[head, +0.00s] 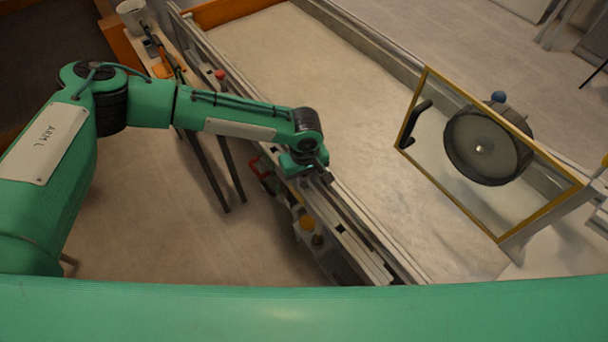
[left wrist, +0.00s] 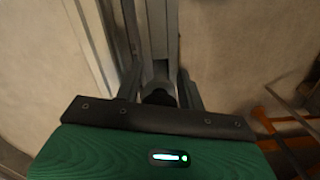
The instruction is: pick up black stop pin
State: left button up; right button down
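My left gripper (head: 322,174) is low over the near long rail of the sandbed (head: 300,70), pointing down. In the left wrist view its two fingers (left wrist: 160,88) stand apart, one on each side of a grey rail. A dark rounded piece (left wrist: 158,94) shows between the fingers, close to the palm. It may be the black stop pin, but it is too dark and blurred to be sure. In the head view the gripper hides that spot. I cannot tell whether the fingers touch the piece. My right gripper is not in view.
A yellow-framed clear panel (head: 450,185) with a black handle stands at the right, before a dark round wheel (head: 487,147). An orange knob (head: 307,223) and a red knob (head: 220,74) sit along the near rail. A side bench with a white cup (head: 131,15) is at upper left.

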pick_arm(q)
jog(key=shift+f, duration=0.2)
jog(key=c, duration=0.8)
jog(key=shift+r, duration=0.1)
